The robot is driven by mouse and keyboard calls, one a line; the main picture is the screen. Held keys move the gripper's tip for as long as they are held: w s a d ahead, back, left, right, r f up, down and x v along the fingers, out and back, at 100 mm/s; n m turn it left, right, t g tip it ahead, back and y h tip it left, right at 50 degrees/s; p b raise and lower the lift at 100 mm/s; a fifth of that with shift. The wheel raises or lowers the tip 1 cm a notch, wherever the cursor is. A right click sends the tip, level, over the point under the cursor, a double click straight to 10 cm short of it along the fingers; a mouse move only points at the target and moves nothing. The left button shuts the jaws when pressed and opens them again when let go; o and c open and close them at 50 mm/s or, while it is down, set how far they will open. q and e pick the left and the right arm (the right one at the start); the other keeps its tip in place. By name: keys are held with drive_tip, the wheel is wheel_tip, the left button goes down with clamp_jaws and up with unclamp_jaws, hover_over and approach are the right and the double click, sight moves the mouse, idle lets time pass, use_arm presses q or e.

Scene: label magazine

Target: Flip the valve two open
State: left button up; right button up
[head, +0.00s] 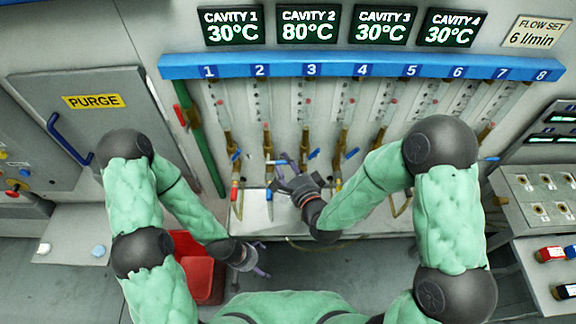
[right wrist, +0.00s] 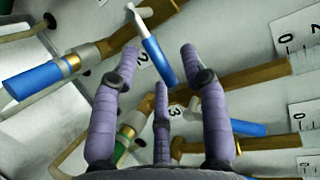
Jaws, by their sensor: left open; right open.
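The valve row runs under the numbered blue strip (head: 360,66). Valve two's blue lever (head: 276,162) is on the pipe below number 2; it shows larger in the right wrist view (right wrist: 158,62), beside a "2" label. My right gripper (head: 285,172) is open at this valve, its purple fingers spread. In the right wrist view (right wrist: 155,70) the lever lies in the gap between the fingertips; I cannot tell whether they touch it. My left gripper (head: 262,258) is open and empty, low near the red bin, away from the valves.
Valve three's blue lever (head: 313,154) is close to the right of my right gripper. A blue-sleeved hose fitting (right wrist: 40,80) lies left of the fingers. A green pipe (head: 208,150) stands at the left. A red bin (head: 200,268) is on the floor beside my left gripper.

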clamp_jaws()
